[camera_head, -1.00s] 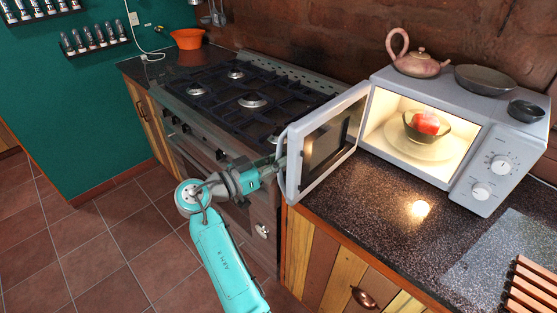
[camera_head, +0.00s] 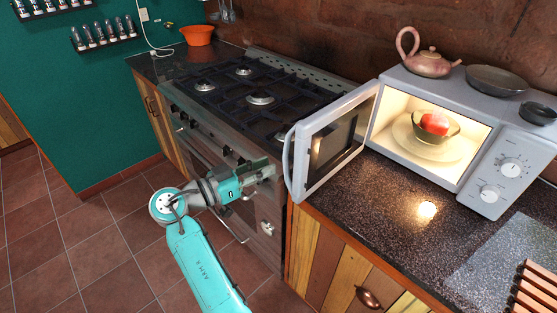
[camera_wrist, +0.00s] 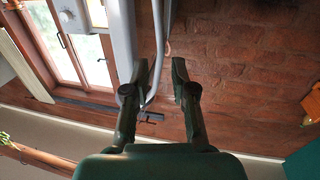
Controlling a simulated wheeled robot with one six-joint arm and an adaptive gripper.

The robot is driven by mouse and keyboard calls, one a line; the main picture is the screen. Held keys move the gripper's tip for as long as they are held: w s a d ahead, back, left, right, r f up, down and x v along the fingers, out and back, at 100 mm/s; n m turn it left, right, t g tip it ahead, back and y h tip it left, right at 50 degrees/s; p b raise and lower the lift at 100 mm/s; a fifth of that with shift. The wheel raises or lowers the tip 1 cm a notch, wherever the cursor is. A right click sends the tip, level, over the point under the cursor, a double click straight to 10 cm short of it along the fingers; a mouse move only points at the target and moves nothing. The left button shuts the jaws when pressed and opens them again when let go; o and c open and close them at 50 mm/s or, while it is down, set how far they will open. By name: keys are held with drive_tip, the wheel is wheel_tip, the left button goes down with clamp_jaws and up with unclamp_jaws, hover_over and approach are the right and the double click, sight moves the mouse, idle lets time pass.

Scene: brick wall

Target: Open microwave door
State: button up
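The microwave (camera_head: 478,158) is grey-white and stands on the counter, its lit inside showing. Its door (camera_head: 329,142) is swung wide out to the left. The curved door handle (camera_head: 287,158) is on the door's outer edge. My gripper (camera_head: 268,170) is just left of the handle, with a small gap between them in the head view. In the wrist view my gripper (camera_wrist: 159,66) has its two fingers apart, with the handle bar (camera_wrist: 157,48) seen beyond and between the tips. A bowl (camera_head: 431,129) with a red thing in it sits inside.
A teapot (camera_head: 428,64) and dark dishes (camera_head: 497,79) stand on the microwave. The stove (camera_head: 258,105) is left of the door, behind my gripper. A wooden rack (camera_head: 534,290) lies at the lower right. The tiled floor at left is clear.

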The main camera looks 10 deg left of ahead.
drive_tip(key=v, duration=0.5)
drive_tip(key=shift+s+a, duration=0.1)
idle(0.4)
